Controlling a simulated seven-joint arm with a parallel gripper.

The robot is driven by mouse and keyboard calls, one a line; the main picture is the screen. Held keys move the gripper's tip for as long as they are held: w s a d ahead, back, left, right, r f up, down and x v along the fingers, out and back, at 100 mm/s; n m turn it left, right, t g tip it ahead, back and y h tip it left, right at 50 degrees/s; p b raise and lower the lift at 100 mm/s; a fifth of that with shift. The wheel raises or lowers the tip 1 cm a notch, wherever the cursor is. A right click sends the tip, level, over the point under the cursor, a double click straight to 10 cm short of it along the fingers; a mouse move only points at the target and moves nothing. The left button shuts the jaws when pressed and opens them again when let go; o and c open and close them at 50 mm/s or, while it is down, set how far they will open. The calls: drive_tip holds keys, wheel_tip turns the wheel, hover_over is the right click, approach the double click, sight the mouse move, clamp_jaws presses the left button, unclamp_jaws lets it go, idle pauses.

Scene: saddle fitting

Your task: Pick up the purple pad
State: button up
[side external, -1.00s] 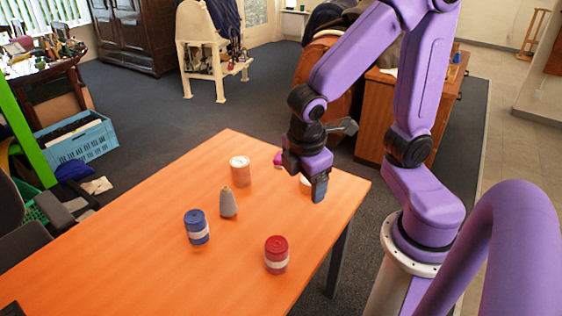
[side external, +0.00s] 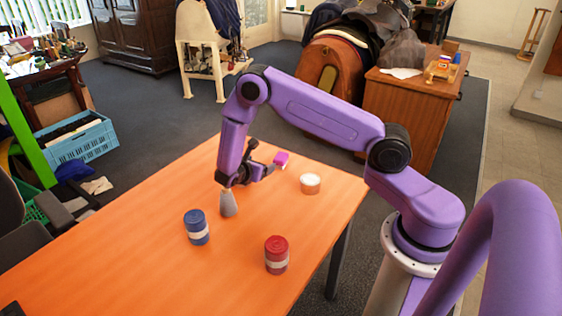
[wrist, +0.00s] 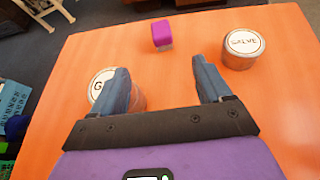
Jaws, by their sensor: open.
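The purple pad (side external: 281,159) is a small block with a purple top and a paler lower part. It lies on the orange table near its far edge. In the wrist view the purple pad (wrist: 162,34) is beyond my fingertips, roughly midway between them and apart from both. My gripper (wrist: 165,85) is open with nothing between its fingers.
A tin marked SALVE (wrist: 243,48) stands right of the pad; another lettered tin (wrist: 103,86) is partly behind my left finger. The table's front left (side external: 120,270) is clear.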

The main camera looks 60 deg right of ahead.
sight(278, 160)
drive_tip(key=shift+n+h, duration=0.3)
drive_tip(key=shift+n, duration=0.2)
drive_tip(key=d+f, duration=0.2)
drive_tip(key=f, duration=0.1)
drive_tip(key=shift+w+d+f, duration=0.1)
drive_tip(key=shift+w+d, duration=0.25)
drive_tip(key=shift+w, duration=0.05)
drive_tip(key=x, duration=1.1)
drive_tip(key=shift+w+d+f, duration=0.15)
drive_tip(key=shift+w+d, duration=0.05)
drive_tip(key=shift+w, duration=0.05)
drive_tip(key=x, duration=0.4)
drive_tip(key=shift+s+d+f, duration=0.15)
drive_tip(key=shift+s, duration=0.1)
drive_tip(key=shift+w+d+f, duration=0.15)
drive_tip(key=shift+d+f, duration=0.05)
drive_tip(key=shift+d, duration=0.35)
drive_tip(key=c, duration=1)
